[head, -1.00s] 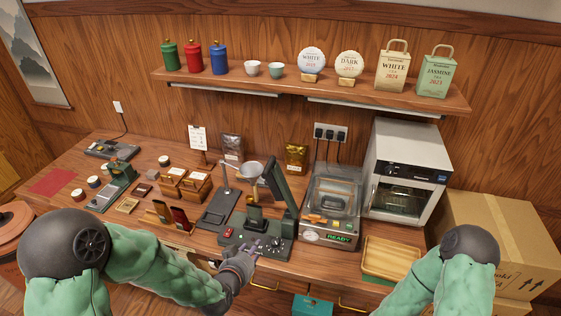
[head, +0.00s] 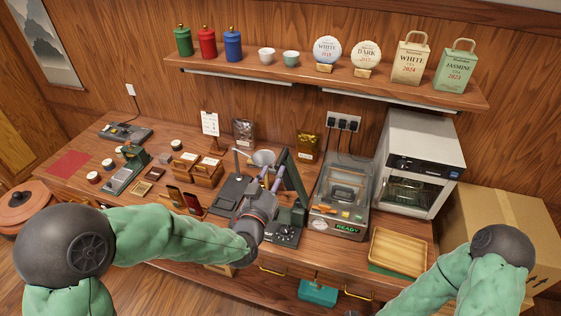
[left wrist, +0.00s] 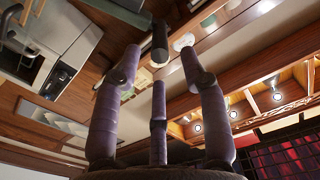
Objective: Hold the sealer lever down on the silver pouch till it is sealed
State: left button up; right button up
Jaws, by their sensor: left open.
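The dark green sealer (head: 284,237) stands on the counter left of the machine marked READY, with its long lever (head: 294,175) raised and tilted. My left gripper (head: 266,180) is open just left of the lever and over the sealer, fingers pointing up. In the left wrist view the spread fingers (left wrist: 158,75) hold nothing; a dark rounded bar end shows beyond them, and I cannot tell if they touch it. A silver pouch (head: 243,132) stands at the back by the wall. My forearm and hand hide part of the sealer. My right gripper is out of view.
A clear-lidded machine (head: 341,190) reading READY stands right of the sealer, with a white oven (head: 421,160) behind it. A wooden tray (head: 398,252) lies at front right. A gold pouch (head: 307,147) stands at the back. A shelf (head: 330,76) runs above.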

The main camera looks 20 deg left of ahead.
aim_at(284, 152)
pick_arm(q)
jog(key=shift+w+d, duration=0.1)
jog(key=shift+w, duration=3.05)
grip_shut()
